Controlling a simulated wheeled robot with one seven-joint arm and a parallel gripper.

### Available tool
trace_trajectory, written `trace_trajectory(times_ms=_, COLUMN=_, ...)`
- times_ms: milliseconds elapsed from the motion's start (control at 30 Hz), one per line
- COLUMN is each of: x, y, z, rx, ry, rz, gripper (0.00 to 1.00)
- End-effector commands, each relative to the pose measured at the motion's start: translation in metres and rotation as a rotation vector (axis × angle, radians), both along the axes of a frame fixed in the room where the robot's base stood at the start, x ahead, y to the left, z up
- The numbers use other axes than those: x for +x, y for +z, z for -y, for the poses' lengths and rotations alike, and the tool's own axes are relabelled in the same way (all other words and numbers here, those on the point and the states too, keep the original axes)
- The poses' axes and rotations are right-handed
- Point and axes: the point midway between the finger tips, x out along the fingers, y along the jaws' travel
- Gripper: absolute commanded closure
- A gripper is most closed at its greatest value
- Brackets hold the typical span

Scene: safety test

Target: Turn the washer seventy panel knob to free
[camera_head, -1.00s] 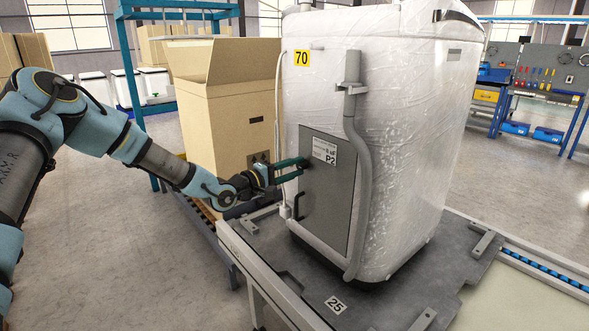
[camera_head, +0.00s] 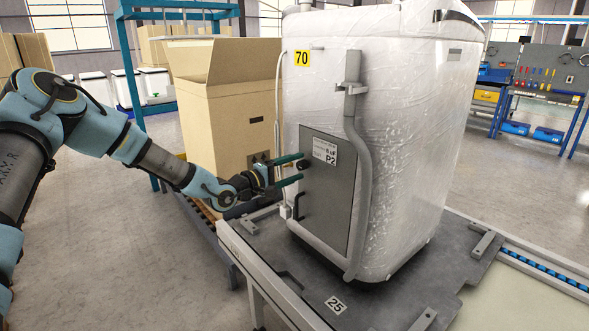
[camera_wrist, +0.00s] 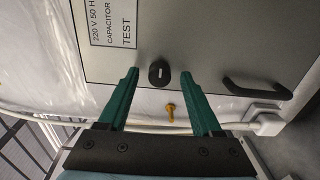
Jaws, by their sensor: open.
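The washer (camera_head: 400,110) is wrapped in clear plastic and carries a yellow 70 label (camera_head: 301,58). Its grey panel (camera_head: 326,205) has a white label marked P2. The small black round knob (camera_head: 303,165) sits on the panel's upper left part. In the wrist view the knob (camera_wrist: 159,74) shows a short pale mark that runs up and down the picture. My gripper (camera_head: 302,167) is open, with one green finger on each side of the knob. In the wrist view my gripper (camera_wrist: 160,73) shows gaps between both fingertips and the knob.
A black handle (camera_wrist: 257,89) is on the panel, close to the right finger in the wrist view. A small yellow pin-like piece (camera_wrist: 170,111) shows between the fingers. A grey hose (camera_head: 361,180) runs down the washer. A cardboard box (camera_head: 233,120) stands left of it.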

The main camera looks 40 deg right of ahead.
Motion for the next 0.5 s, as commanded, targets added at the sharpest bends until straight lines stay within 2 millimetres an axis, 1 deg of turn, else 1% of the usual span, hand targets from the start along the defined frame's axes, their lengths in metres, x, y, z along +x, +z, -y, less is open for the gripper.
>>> trace_trajectory(times_ms=67, x=0.001, y=-0.001, z=-0.003, rx=0.000, ry=0.001, rz=0.001, gripper=0.34)
trace_trajectory(times_ms=167, x=0.002, y=-0.002, z=-0.014, rx=0.001, ry=0.001, rz=0.001, gripper=0.34)
trace_trajectory(times_ms=500, x=0.006, y=-0.002, z=-0.080, rx=0.001, ry=0.003, rz=0.001, gripper=0.34)
